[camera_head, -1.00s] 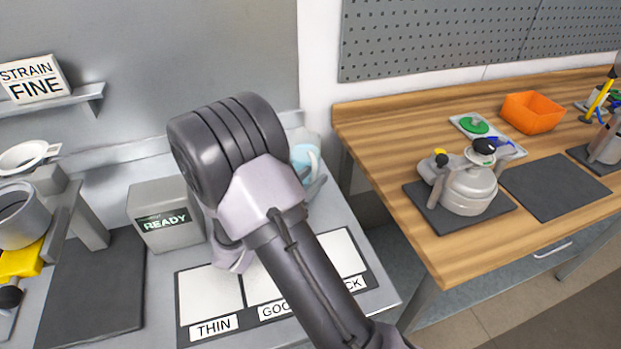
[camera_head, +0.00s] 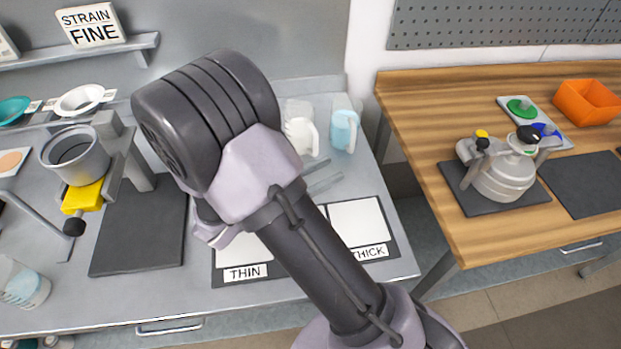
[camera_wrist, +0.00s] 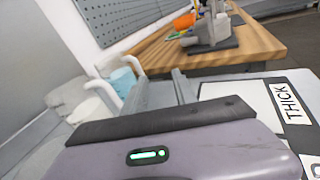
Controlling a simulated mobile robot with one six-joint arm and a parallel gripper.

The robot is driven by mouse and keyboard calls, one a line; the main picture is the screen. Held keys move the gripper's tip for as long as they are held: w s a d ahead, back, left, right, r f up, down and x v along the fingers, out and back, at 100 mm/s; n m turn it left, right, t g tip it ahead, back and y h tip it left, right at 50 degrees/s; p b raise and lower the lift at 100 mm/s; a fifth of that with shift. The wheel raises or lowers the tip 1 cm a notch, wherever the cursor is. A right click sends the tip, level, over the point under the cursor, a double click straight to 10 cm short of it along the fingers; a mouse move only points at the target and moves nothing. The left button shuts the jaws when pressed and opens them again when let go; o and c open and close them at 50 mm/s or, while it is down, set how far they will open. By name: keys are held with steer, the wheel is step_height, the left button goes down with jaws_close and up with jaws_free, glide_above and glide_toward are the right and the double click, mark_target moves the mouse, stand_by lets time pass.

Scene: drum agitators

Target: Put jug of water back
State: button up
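A jug with pale blue contents (camera_head: 344,128) stands upright at the back right of the grey bench. A jug with white contents (camera_head: 301,130) stands just left of it. Both also show in the wrist view, the blue one (camera_wrist: 122,80) behind the white one (camera_wrist: 98,92). Another clear jug with blue liquid (camera_head: 24,285) is at the bench's front left, partly cut off by the picture edge. My gripper (camera_head: 322,177) is open and empty, its two grey fingers in front of the back jugs; the fingers also show in the wrist view (camera_wrist: 170,90).
The card mat (camera_head: 225,282) marked THIN and THICK lies at the front, partly behind my arm. A dark mat (camera_head: 140,235) and the strainer stand (camera_head: 83,197) are to the left. The wooden table (camera_head: 425,140) holds a grey vessel (camera_head: 503,178).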

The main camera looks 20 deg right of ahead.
steer(key=s+r+m+g+y, duration=0.2)
steer(key=s+m+g+y, duration=0.1)
steer(key=s+m+y, duration=0.3)
steer(key=s+r+m+g+y, duration=0.2)
steer(key=s+m+y, duration=0.1)
steer(key=s+m, duration=0.45)
steer(key=s+a+r+m+t+y, duration=0.1)
steer(key=a+r+m+t+y, duration=0.6)
steer(key=a, duration=0.5)
steer(key=r+m+y, duration=0.1)
steer(key=m+y, duration=0.1)
steer(key=shift+a+r+t+y, duration=0.15)
steer(key=shift+a+t+y, duration=0.05)
steer(key=shift+t+y, duration=0.2)
steer(key=shift+s+a, duration=0.1)
